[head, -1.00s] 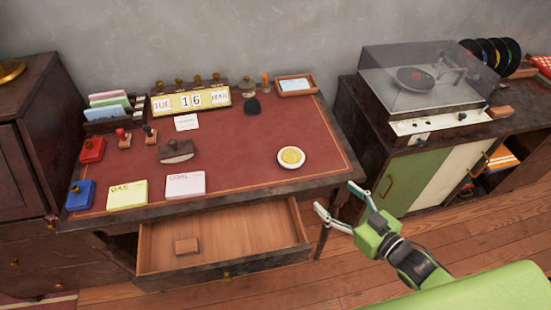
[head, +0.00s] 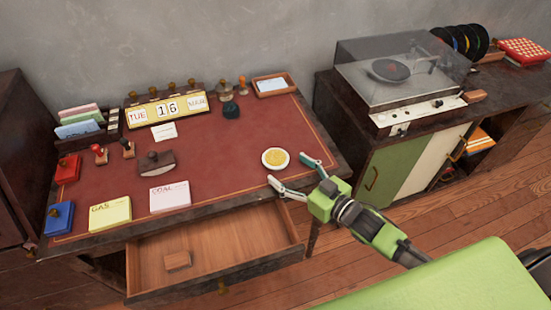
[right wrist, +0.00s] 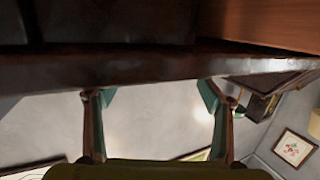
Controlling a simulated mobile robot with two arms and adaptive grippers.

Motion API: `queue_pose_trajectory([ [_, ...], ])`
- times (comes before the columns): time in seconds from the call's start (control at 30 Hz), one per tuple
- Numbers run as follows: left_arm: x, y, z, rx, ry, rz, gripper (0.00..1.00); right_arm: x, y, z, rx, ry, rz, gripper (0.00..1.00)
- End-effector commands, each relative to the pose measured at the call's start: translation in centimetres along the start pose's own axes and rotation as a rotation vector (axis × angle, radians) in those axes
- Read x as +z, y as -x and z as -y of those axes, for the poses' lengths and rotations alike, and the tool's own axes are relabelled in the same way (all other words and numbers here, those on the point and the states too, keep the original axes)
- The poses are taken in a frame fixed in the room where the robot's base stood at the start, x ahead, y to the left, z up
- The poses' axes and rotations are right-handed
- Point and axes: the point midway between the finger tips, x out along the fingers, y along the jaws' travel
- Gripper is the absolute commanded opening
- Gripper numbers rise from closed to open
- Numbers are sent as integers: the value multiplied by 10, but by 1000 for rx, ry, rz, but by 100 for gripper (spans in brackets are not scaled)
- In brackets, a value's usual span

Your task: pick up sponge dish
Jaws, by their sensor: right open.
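The sponge dish (head: 275,158) is a small round white dish with a yellow sponge in it. It rests on the red desk top near the right front edge. My right gripper (head: 291,174) is open in the head view, with its fingers pointing at the dish from the lower right. The fingers look close to the dish, and no contact is visible. In the right wrist view the two fingers (right wrist: 160,105) are apart with nothing between them, and the dish does not show there. My left gripper is not in view.
The desk (head: 225,195) has an open drawer (head: 215,250) at its front with a small wooden block inside. Paper pads, stamps and a calendar (head: 168,108) stand left and behind. A record player cabinet (head: 410,165) stands at the right.

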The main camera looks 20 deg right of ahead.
Motion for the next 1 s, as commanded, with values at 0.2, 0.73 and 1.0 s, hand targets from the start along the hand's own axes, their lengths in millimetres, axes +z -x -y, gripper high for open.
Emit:
queue_pose_trajectory([
  [0.2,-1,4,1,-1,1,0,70,-4,-29,-2,1,0,-3,74],
  [0.73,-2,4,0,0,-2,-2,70,-1,-50,-1,0,0,0,53],
  [1.0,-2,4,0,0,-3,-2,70,-2,-50,-1,-1,0,-2,27],
])
